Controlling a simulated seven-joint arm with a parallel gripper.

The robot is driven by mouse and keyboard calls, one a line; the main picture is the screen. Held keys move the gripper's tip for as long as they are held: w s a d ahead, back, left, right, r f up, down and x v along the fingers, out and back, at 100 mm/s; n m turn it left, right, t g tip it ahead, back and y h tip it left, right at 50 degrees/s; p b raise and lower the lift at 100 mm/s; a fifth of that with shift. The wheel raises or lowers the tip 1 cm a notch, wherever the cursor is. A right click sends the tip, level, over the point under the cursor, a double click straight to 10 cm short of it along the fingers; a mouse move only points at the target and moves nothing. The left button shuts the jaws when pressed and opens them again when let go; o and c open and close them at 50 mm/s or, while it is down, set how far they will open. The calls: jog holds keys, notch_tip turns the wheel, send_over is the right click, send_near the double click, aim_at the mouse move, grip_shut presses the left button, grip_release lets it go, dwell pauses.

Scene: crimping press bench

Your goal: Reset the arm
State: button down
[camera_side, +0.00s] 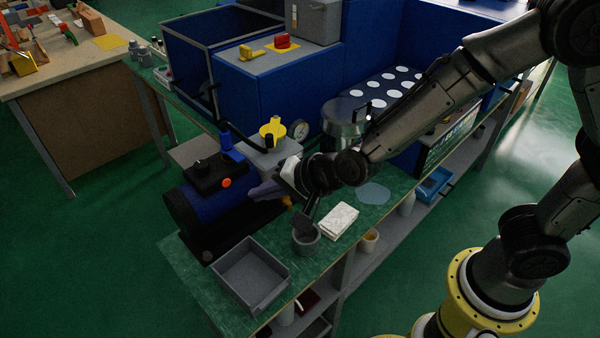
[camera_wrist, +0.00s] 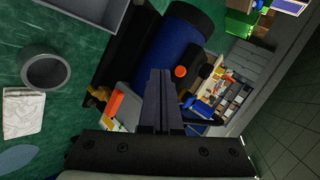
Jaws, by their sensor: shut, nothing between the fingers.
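My gripper (camera_side: 256,193) is shut and empty, its fingers pressed together. It hangs above the green bench beside the blue cylindrical machine (camera_side: 197,215), pointing left toward it. In the wrist view my gripper (camera_wrist: 160,74) shows its two fingers side by side, in front of the blue machine body (camera_wrist: 165,58) with its orange-red button (camera_wrist: 180,71). Whether the fingertips touch the machine I cannot tell.
On the bench near the gripper are an empty grey tray (camera_side: 246,292), a grey cup (camera_side: 306,243), a folded white cloth (camera_side: 340,221) and a flat blue-grey disc (camera_side: 374,194). A yellow funnel-like part (camera_side: 272,130) and a gauge (camera_side: 298,130) stand behind. Blue cabinets rise farther back.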

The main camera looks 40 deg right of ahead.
jog(key=s+d+r+t+h, duration=0.1)
jog(key=s+d+r+t, duration=0.15)
jog(key=d+r, duration=1.25)
jog(key=s+d+f+n+g+h, duration=0.1)
jog(key=s+d+n+g, duration=0.2)
jog(key=s, duration=0.8)
jog(key=s+d+f+n+g+h, duration=0.1)
jog(key=s+d+f+n+g, duration=0.1)
jog(key=s+n, duration=0.6)
jog(key=s+d+g, duration=0.1)
jog(key=s, duration=0.1)
jog(key=shift+s+f+n+h, duration=0.3)
jog(key=shift+s, duration=0.05)
jog(key=shift+d+g, duration=0.1)
jog(key=shift+g, duration=0.15)
